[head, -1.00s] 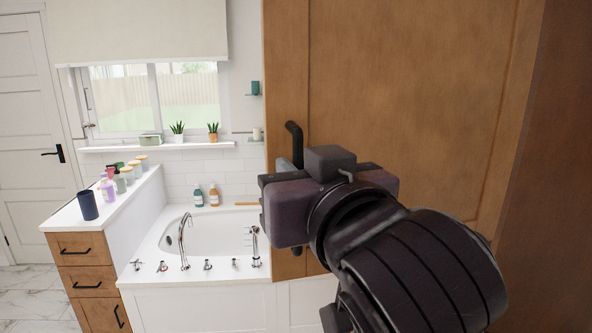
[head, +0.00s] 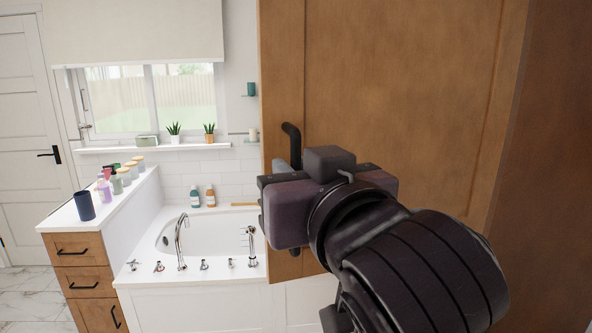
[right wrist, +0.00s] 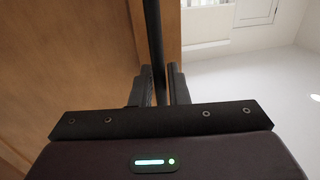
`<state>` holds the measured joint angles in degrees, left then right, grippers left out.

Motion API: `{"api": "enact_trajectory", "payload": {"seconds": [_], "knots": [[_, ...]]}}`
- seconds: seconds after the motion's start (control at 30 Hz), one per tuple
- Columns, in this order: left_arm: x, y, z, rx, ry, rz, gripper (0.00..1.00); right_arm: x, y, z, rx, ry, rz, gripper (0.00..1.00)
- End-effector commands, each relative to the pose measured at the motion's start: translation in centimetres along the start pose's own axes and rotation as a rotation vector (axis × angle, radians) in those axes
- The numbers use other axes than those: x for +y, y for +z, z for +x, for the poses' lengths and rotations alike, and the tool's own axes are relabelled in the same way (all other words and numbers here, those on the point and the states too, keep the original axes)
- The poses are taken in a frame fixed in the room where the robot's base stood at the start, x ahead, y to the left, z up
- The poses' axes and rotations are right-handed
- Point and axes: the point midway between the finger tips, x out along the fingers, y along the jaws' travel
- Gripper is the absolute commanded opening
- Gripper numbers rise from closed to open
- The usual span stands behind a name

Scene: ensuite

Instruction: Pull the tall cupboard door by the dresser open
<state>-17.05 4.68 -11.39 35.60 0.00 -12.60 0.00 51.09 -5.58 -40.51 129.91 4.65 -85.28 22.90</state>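The tall wooden cupboard door (head: 400,100) fills the right half of the head view, and its wood also shows at the left of the right wrist view (right wrist: 60,60). Its black bar handle (head: 292,140) is upright near the door's left edge. My right gripper (head: 280,168) is at the handle, its body hiding the handle's middle. In the right wrist view the handle bar (right wrist: 154,40) runs between the two fingers (right wrist: 160,88), which are closed about it. My left gripper is out of view.
A white bathtub (head: 200,232) with chrome taps lies to the left, below the window. A wooden drawer unit (head: 80,250) with a white top holds a dark cup (head: 84,206) and several bottles. A white room door (head: 30,130) stands at the far left.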

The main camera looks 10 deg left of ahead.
Motion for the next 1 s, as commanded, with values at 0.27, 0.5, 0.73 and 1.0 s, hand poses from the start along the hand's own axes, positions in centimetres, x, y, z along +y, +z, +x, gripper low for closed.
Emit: {"api": "enact_trajectory", "payload": {"seconds": [0.27,0.5,0.73,1.0], "knots": [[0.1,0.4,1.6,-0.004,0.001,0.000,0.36,-0.1,0.2,-3.6,0.007,-0.003,0.001,0.15],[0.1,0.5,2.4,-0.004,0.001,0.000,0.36,0.0,0.0,-7.1,0.005,-0.002,0.000,0.15],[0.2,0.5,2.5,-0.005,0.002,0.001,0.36,0.0,0.0,-7.9,0.002,-0.001,0.000,0.15],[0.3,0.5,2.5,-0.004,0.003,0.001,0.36,0.0,0.0,-7.8,0.002,-0.001,0.000,0.15]]}}
